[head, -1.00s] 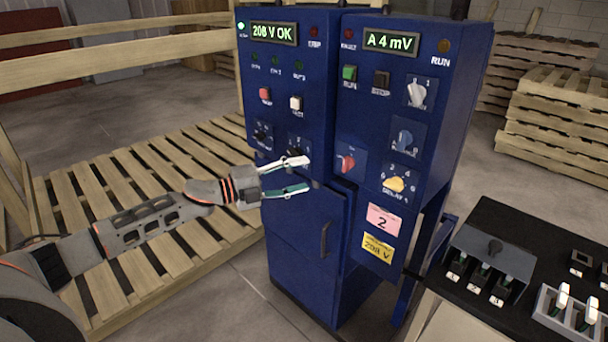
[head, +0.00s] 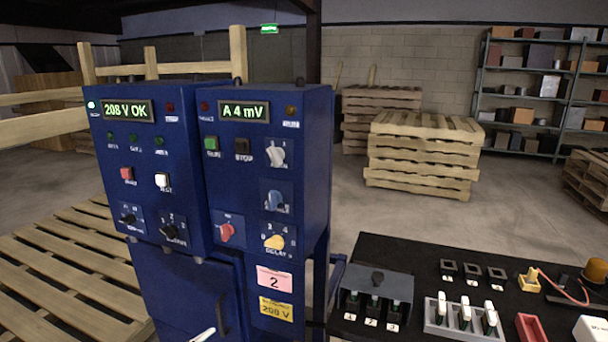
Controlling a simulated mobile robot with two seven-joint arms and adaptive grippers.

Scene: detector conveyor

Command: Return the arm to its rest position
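My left gripper shows only as a pale fingertip (head: 203,335) at the bottom edge of the head view, in front of the lower cabinet door. The rest of the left arm is out of view, so its opening cannot be judged. My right gripper is not in view. The blue control cabinet (head: 318,150) stands upright at the left, with lit displays reading "208 V OK" (head: 128,111) and "A 4 mV" (head: 243,112). Its red knob (head: 227,232) and yellow knob (head: 274,242) are clear of the gripper.
A black table (head: 400,250) at the right holds a grey slotted holder (head: 376,281), a white rack (head: 462,318) and a red tray (head: 531,328). Wooden pallets (head: 60,265) lie left of the cabinet, and more are stacked behind (head: 424,155). Open floor lies behind the table.

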